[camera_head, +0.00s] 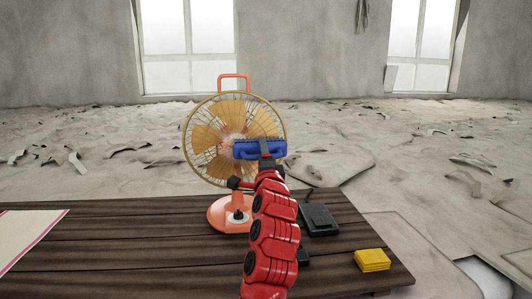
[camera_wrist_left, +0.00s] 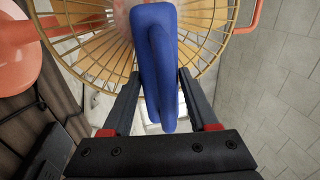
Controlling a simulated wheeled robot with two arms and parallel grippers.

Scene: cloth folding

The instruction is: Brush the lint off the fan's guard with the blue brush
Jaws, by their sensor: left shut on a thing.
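The orange desk fan (camera_head: 222,214) stands on the table with its round gold wire guard (camera_head: 199,115) facing me. Pale, pinkish matter shows around the middle of the guard; I cannot tell lint from hub. My left gripper (camera_head: 267,161) is shut on the blue brush (camera_head: 258,149) and holds it up in front of the guard's right-centre part. In the left wrist view the brush (camera_wrist_left: 153,40) stands between the fingers (camera_wrist_left: 158,76), overlapping the guard (camera_wrist_left: 85,30). I cannot tell whether the brush touches the wires. My right gripper is not in view.
The dark plank table (camera_head: 120,250) carries a black device (camera_head: 319,219) right of the fan, a yellow stack (camera_head: 372,260) near the right edge and a pale red-edged sheet (camera_head: 28,232) at the left. The table between sheet and fan is clear. Debris litters the floor behind.

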